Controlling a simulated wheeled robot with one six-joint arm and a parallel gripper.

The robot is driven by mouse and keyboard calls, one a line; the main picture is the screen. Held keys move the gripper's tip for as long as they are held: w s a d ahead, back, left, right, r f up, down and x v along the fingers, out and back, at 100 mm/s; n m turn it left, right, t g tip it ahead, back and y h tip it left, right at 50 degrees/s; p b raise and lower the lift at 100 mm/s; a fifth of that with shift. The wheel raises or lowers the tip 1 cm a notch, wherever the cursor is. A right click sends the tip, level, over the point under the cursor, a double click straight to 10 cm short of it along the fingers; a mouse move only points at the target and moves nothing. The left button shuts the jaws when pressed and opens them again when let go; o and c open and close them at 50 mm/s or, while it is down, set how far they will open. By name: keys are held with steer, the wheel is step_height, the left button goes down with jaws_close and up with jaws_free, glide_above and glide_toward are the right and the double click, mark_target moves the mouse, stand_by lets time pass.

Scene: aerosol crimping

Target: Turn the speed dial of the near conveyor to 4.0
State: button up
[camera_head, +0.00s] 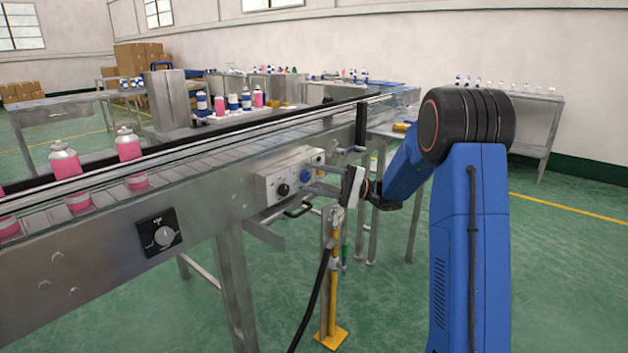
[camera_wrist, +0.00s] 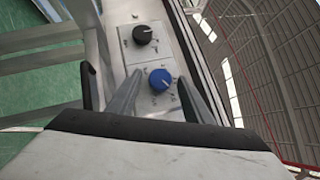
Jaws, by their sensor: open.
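A grey control box (camera_head: 290,180) on the near conveyor's side carries a black dial (camera_head: 283,190) and a blue dial (camera_head: 306,177). In the wrist view the blue dial (camera_wrist: 160,79) lies between the fingers of my open gripper (camera_wrist: 160,80), and the black dial (camera_wrist: 143,35) is beyond it. I cannot tell whether the fingers touch the blue dial. Its scale numbers are too small to read. In the head view my gripper (camera_head: 348,187) is in front of the box, reaching left. A separate silver dial (camera_head: 164,236) sits on a black plate lower left on the conveyor.
Pink cans (camera_head: 64,162) stand on the near conveyor (camera_head: 130,210). A black upright handle (camera_head: 361,124) rises near my gripper. Open green floor lies at the right.

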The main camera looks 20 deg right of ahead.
steer(key=v, duration=1.7)
steer(key=shift+d, duration=0.2)
steer(key=shift+s, duration=0.1)
steer(key=s+a+n+g+h, duration=0.2)
steer(key=s+a+g+h, duration=0.5)
steer(key=s+a, duration=1.2)
steer(key=s+d+f+n+t+h, duration=0.1)
steer(key=s+d+t+h, duration=0.1)
steer(key=s+h, duration=0.2)
steer(key=s+d+f+n+t+h, duration=0.1)
steer(key=s+h, duration=0.4)
steer(key=s, duration=0.5)
steer(key=s+d+f+n+t+h, duration=0.1)
steer(key=s+d+f+t+h, duration=0.2)
steer(key=s, duration=0.4)
steer(key=shift+s+d+t+h, duration=0.4)
steer(key=shift+d+t+h, duration=0.4)
steer(key=shift+d+t, duration=0.15)
steer(key=shift+c, duration=0.3)
